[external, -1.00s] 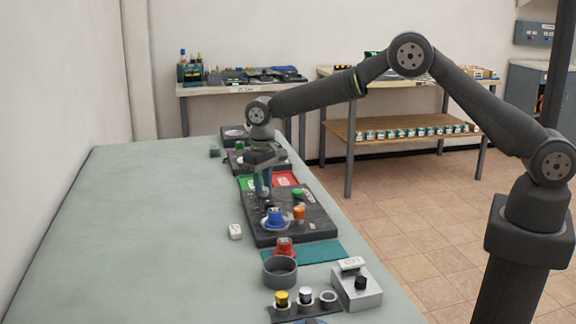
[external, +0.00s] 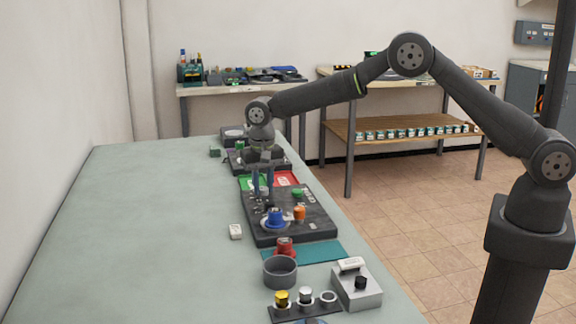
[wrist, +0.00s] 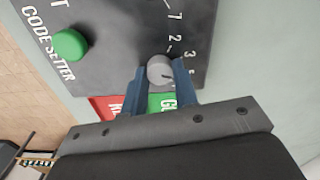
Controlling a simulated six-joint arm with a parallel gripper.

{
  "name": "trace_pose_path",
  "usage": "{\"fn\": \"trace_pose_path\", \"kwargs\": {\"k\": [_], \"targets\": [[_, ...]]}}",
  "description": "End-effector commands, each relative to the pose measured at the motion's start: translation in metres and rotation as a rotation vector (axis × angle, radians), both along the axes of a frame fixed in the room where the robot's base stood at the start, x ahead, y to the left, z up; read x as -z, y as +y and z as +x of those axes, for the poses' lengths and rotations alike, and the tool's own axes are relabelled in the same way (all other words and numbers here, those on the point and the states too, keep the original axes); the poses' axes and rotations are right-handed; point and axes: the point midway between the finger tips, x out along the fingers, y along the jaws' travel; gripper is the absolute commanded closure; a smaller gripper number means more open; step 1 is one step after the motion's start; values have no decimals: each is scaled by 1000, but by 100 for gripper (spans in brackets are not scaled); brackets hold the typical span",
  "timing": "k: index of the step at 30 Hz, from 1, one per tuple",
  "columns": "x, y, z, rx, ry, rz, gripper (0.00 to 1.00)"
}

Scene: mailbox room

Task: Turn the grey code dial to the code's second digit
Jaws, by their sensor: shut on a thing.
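The grey code dial (wrist: 160,70) is a round knob on a dark panel (wrist: 118,25) lettered CODE SETTER, seen in the wrist view. In the external view my gripper (external: 263,182) points down at the panel's far end and largely hides the dial.
A green button (wrist: 70,44) sits on the panel. Red (external: 286,178) and green plates lie just beyond it. A blue knob (external: 275,217) and an orange knob (external: 299,213) stand nearer. A white block (external: 236,231) lies left of the panel; the bench farther left is clear.

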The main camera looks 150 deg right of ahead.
Motion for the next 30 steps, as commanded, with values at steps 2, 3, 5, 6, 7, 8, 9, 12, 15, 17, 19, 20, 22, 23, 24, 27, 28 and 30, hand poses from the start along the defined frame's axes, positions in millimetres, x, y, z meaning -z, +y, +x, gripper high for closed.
{"fn": "trace_pose_path", "kwargs": {"k": [2,3,5,6,7,8,9,12,15,17,19,20,22,23,24,27,28,30], "targets": [[-2,-1,0,1,-1,-4,96],[-2,-1,0,1,-1,-4,96],[-2,-1,0,1,-1,-4,96],[-2,-1,0,0,-1,-4,96],[-2,-1,0,0,-1,-4,96],[-2,-1,0,0,-1,-4,96],[-2,-1,0,0,-1,-4,96],[-2,-1,0,0,-1,-3,54],[-1,-1,0,0,0,-3,51],[-1,-1,0,0,0,-3,51],[-1,-1,0,0,0,-1,51],[-1,-1,0,0,0,-1,51],[-2,-1,0,0,-1,-2,51],[-4,-1,0,0,0,-3,51],[-7,-1,0,0,0,-3,51],[-21,-1,0,0,-1,-4,51],[-27,-1,0,0,-2,-5,51],[-42,-1,0,0,-2,-5,51]]}}
